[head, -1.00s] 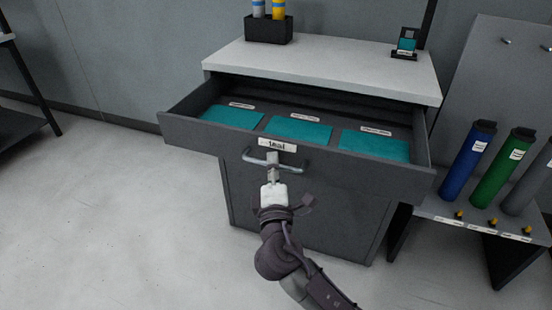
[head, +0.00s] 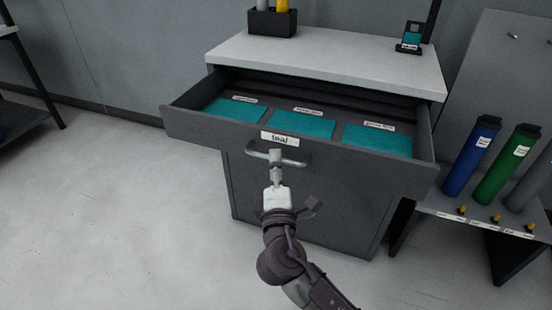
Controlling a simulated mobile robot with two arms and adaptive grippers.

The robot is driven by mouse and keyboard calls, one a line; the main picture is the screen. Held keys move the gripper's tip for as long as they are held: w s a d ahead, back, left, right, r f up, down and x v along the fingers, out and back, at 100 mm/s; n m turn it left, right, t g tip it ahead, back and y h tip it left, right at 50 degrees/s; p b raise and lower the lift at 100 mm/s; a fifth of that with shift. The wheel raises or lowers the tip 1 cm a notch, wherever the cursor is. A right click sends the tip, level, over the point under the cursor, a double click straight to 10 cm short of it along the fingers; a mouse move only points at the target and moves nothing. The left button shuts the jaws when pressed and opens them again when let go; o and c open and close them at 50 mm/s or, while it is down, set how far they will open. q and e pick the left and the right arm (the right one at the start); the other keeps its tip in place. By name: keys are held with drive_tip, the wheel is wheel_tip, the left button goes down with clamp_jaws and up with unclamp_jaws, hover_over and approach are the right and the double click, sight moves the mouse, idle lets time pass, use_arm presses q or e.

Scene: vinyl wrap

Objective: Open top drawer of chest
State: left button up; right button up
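The grey chest (head: 300,205) stands against the wall with a light top. Its top drawer (head: 205,128) is pulled well out, showing several teal items (head: 305,124) with small labels inside. A bar handle (head: 297,159) sits on the drawer front under a white label (head: 280,138). My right gripper (head: 276,158) is at the left-middle part of the handle, with its fingers seen nearly edge-on. They overlap the bar, but I cannot tell whether they grip it. My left gripper is out of view.
A black holder (head: 272,22) and a small dark stand (head: 410,38) are on the chest top. At right, a low shelf (head: 430,205) holds blue (head: 470,155), green (head: 508,165) and grey rolls. The floor at left is clear.

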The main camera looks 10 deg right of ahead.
drive_tip(key=v, duration=1)
drive_tip(key=s+d+f+m+g, duration=0.3)
drive_tip(key=f+g, duration=0.1)
drive_tip(key=f, duration=0.6)
drive_tip(key=s+d+f+m+g+y, duration=0.1)
drive_tip(key=s+d+f+m+g, duration=0.3)
drive_tip(key=f, duration=0.7)
drive_tip(key=s+d+f+m+g, duration=0.25)
drive_tip(key=f+g, duration=0.25)
drive_tip(key=f, duration=0.5)
drive_tip(key=s+d+f+m+g+y+p, duration=0.25)
drive_tip(key=s+f+m+g+p, duration=0.25)
drive_tip(key=s+f+p, duration=0.9)
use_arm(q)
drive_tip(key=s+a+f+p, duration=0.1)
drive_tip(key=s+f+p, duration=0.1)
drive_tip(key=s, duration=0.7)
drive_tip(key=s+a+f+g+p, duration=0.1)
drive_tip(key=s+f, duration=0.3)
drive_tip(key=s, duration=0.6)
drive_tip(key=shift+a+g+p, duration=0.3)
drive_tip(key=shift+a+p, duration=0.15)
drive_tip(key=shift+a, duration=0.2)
use_arm(e)
drive_tip(key=s+d, duration=0.1)
drive_tip(key=s, duration=1.2)
drive_tip(key=shift+s+d+r+g, duration=0.15)
drive_tip(key=shift+s+d+g, duration=0.05)
drive_tip(key=shift+s+g, duration=0.1)
